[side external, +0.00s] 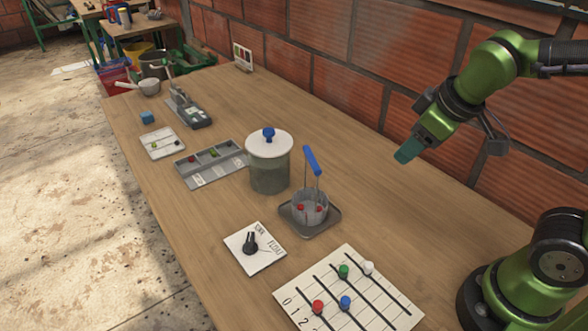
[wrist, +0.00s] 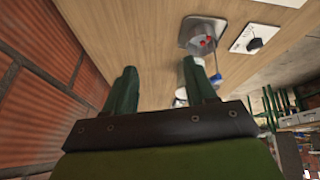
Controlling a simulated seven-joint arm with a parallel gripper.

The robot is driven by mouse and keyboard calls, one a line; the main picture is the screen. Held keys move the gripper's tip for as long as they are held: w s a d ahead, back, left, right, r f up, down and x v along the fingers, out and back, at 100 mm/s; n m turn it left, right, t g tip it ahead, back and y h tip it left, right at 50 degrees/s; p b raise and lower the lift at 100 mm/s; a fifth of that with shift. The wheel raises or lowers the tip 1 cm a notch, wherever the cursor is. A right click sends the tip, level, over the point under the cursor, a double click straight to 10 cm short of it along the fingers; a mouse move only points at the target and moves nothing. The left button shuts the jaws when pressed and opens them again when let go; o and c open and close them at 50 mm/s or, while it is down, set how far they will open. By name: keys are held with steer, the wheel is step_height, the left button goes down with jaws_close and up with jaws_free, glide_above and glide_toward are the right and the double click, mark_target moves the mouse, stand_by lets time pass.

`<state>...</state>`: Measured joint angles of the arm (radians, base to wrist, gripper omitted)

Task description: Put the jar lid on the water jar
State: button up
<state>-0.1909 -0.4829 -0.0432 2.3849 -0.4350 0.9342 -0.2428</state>
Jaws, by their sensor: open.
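The water jar (side external: 269,174) is a translucent grey-green cylinder standing on the table, left of centre in the side external view. The jar lid (side external: 269,144), a white disc with a blue knob, sits on top of the jar's mouth; I cannot tell whether it is fully seated. My gripper (side external: 404,155) is empty, up in the air to the right of the jar and well apart from it. In the wrist view my gripper's two green fingers (wrist: 162,88) are spread with nothing between them. The jar is mostly hidden there behind the right finger.
A mesh basket (side external: 310,207) with a blue handle and red pieces stands on a grey tray beside the jar. A compartment tray (side external: 211,165), a dial plate (side external: 254,248) and a numbered peg board (side external: 349,291) lie around. A brick wall (side external: 345,88) runs behind. Table right of the basket is clear.

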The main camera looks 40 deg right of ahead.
steer(key=s+m+y, duration=0.1)
steer(key=m, duration=0.1)
steer(key=s+a+r+m+t, duration=0.1)
steer(key=m, duration=0.1)
steer(key=s+a+r+m+t+y, duration=0.1)
steer(key=m, duration=0.2)
steer(key=shift+s+r+y, duration=0.25)
steer(key=shift+y, duration=0.05)
stand_by(0.7)
